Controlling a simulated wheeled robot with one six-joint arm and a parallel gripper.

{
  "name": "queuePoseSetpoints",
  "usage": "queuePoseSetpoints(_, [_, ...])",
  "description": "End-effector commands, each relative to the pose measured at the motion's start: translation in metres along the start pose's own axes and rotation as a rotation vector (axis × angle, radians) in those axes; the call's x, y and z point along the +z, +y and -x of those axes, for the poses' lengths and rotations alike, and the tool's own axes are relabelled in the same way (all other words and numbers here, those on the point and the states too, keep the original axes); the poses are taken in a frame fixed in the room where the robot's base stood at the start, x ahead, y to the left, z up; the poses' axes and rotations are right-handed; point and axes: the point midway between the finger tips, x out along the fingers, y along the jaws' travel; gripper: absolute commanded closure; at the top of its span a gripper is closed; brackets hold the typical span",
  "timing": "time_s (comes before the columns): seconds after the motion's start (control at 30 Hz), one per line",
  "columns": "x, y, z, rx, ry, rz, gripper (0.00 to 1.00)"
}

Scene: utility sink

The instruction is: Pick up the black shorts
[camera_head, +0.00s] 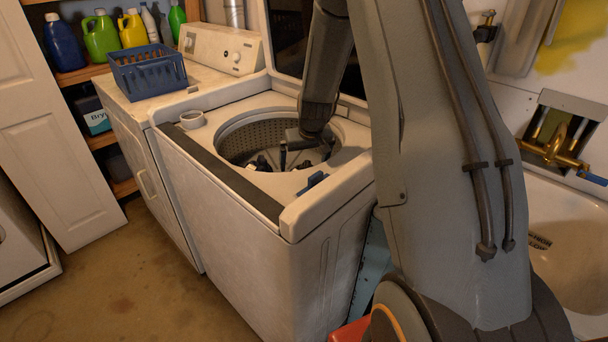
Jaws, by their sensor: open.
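The top-load washer (255,215) stands in the middle with its lid up. My gripper (304,156) reaches down from above into the mouth of its drum (242,133). The gripper is open, with its fingers spread and pointing downward below the rim. Dark cloth (263,163) shows inside the drum, left of and below the gripper. It may be the black shorts, but it is too small and dark to tell. The washer's front rim hides the lower drum, so I cannot see whether the fingers touch the cloth.
A blue basket (147,72) sits on the white machine (130,120) at left. Shelves behind hold several bottles, including a green jug (101,37). A utility sink (565,240) with a brass faucet (556,150) is at right. The floor (120,285) at front left is clear.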

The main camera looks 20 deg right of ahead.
Motion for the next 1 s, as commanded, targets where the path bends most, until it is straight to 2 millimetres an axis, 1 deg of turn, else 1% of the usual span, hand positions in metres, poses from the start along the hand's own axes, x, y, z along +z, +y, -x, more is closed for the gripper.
queuePoseSetpoints(0.33, [-0.001, -0.003, -0.039, -0.001, -0.002, 0.001, 0.0])
queuePoseSetpoints(0.5, [-0.002, -0.003, -0.046, 0.0, -0.001, -0.001, 0.0])
queuePoseSetpoints(0.7, [-0.002, -0.003, -0.046, 0.0, 0.0, 0.0, 0.0])
queuePoseSetpoints(0.87, [-0.002, -0.003, -0.046, 0.0, 0.0, 0.0, 0.27])
queuePoseSetpoints(0.9, [-0.002, -0.003, -0.046, 0.0, 0.0, 0.0, 0.34])
queuePoseSetpoints(0.97, [-0.002, -0.002, -0.046, 0.0, 0.0, 0.0, 0.44])
queuePoseSetpoints(1.0, [-0.002, -0.002, -0.046, 0.0, 0.0, 0.0, 0.46])
